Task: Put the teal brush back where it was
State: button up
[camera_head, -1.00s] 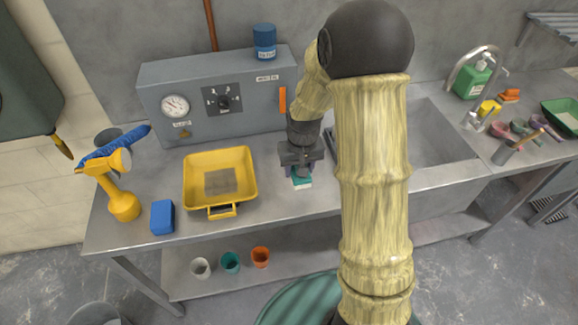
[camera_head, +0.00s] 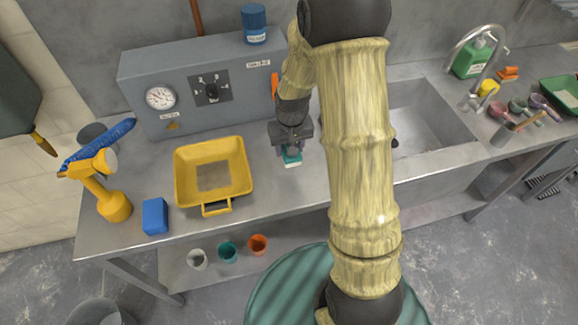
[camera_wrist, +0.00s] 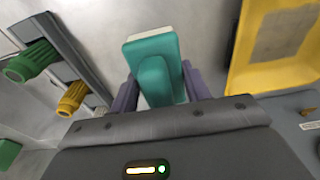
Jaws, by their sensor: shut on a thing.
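The teal brush (camera_head: 292,159) has a pale bristle edge and is held below my gripper (camera_head: 291,150), between the yellow tray and the sink. In the wrist view the teal brush (camera_wrist: 155,62) sits between the two purple-grey fingers of my gripper (camera_wrist: 160,88), which is shut on it. Its pale strip faces away from the palm. I cannot tell whether the brush touches the bench or hangs just above it.
The yellow tray (camera_head: 240,192) lies left of my gripper. A grey control box (camera_head: 150,75) stands behind, with a blue jar (camera_head: 254,22) on top. The sink (camera_head: 425,120) is to the right. A blue block (camera_head: 155,216) and yellow spray bottle (camera_head: 114,206) stand at left.

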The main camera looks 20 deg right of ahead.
send_over(289, 170)
notch_tip(289, 170, down, 4)
jog(key=shift+s+f, duration=0.1)
jog(key=shift+s, duration=0.05)
jog(key=shift+s, duration=0.1)
jog(key=shift+f+p, duration=0.45)
jog(key=shift+f, duration=1.5)
jog(key=shift+f, duration=0.2)
jog(key=o, duration=1)
jog(key=shift+o, duration=0.2)
